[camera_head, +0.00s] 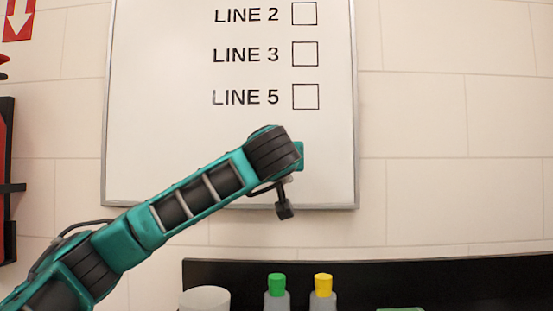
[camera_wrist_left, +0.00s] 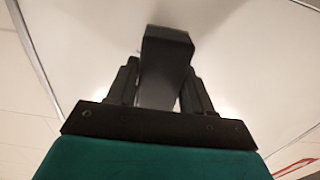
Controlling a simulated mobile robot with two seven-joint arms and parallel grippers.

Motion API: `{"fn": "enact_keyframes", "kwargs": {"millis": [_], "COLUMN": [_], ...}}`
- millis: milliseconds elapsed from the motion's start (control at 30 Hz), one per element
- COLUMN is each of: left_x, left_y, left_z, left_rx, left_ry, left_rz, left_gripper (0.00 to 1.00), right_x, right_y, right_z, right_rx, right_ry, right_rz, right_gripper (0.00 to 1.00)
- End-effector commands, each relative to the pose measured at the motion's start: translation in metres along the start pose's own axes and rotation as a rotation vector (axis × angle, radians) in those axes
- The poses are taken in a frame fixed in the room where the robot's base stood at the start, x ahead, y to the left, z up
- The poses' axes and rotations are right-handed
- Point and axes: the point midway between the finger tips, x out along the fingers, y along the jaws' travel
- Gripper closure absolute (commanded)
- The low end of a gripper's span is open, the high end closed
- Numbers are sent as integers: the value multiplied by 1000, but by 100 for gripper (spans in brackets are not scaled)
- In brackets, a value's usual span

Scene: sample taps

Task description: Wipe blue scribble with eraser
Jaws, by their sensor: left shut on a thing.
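In the left wrist view my left gripper (camera_wrist_left: 165,88) is shut on the eraser (camera_wrist_left: 167,48), a dark block with a grey lower part. The block points toward the board; I cannot tell whether it touches. In the head view my wrist hides fingers and eraser. My right gripper is not in view.
Below the board is a black ledge or panel (camera_head: 450,285). In front of it stand a white cup-like container (camera_head: 205,297), a green-capped bottle (camera_head: 276,290) and a yellow-capped bottle (camera_head: 322,290). A red and black fixture (camera_head: 7,190) is at the left edge.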

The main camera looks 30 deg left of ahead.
Motion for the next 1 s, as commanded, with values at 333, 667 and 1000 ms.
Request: {"fn": "enact_keyframes", "kwargs": {"millis": [333,667,1000], "left_x": [2,9,16], "left_y": [0,0,0], "left_z": [0,-1,0], "left_rx": [-1,-1,-1], "left_ry": [0,0,0], "left_rz": [-1,0,0], "left_gripper": [78,78,78], "right_x": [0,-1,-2], "right_y": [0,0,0], "right_z": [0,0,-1], "right_rx": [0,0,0], "right_ry": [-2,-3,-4], "right_rz": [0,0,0], "right_gripper": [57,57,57]}}
